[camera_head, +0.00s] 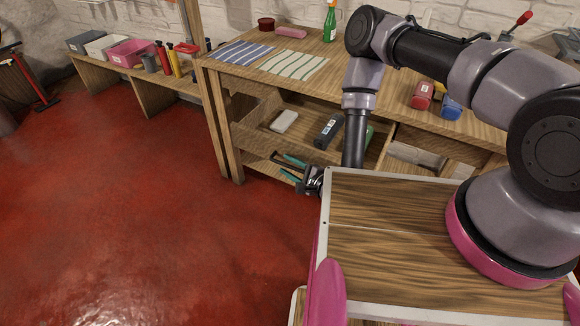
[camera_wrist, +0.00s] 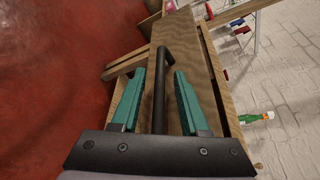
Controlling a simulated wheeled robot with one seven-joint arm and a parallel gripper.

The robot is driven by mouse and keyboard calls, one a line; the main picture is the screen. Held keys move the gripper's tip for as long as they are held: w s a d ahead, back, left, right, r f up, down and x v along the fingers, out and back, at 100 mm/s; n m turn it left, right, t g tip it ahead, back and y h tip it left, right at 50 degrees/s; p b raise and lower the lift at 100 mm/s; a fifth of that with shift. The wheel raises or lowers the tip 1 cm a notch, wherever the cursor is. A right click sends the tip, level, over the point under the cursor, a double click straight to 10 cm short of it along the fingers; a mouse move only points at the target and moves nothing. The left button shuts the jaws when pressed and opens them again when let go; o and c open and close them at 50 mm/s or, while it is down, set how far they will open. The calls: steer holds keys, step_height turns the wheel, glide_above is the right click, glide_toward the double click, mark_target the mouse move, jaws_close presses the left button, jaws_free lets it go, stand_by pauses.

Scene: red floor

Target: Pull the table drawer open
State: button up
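The table (camera_head: 235,85) is a wooden workbench with open shelves below its top. In the wrist view, a wooden drawer front (camera_wrist: 196,55) carries a long dark bar handle (camera_wrist: 161,85). My gripper (camera_wrist: 160,76) has two teal fingers set apart, one on each side of the handle in the picture. No contact with the handle shows, and how deep the bar lies between the fingers is hard to judge. In the head view, my gripper (camera_head: 291,166) is low at the front of the table; the handle cannot be made out there.
Striped cloths (camera_head: 293,64), a green bottle (camera_head: 330,22) and red and blue items stand on the tabletop. A white box (camera_head: 284,121) and a dark box (camera_head: 328,131) lie on the shelf beneath. A lower bench (camera_head: 150,88) stands at the left. The red floor (camera_head: 130,220) is clear.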

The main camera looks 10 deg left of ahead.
steer(key=v, duration=0.7)
steer(key=shift+s+d+r, duration=0.1)
steer(key=shift+s+d, duration=0.05)
steer(key=shift+d, duration=0.05)
steer(key=shift+a, duration=0.1)
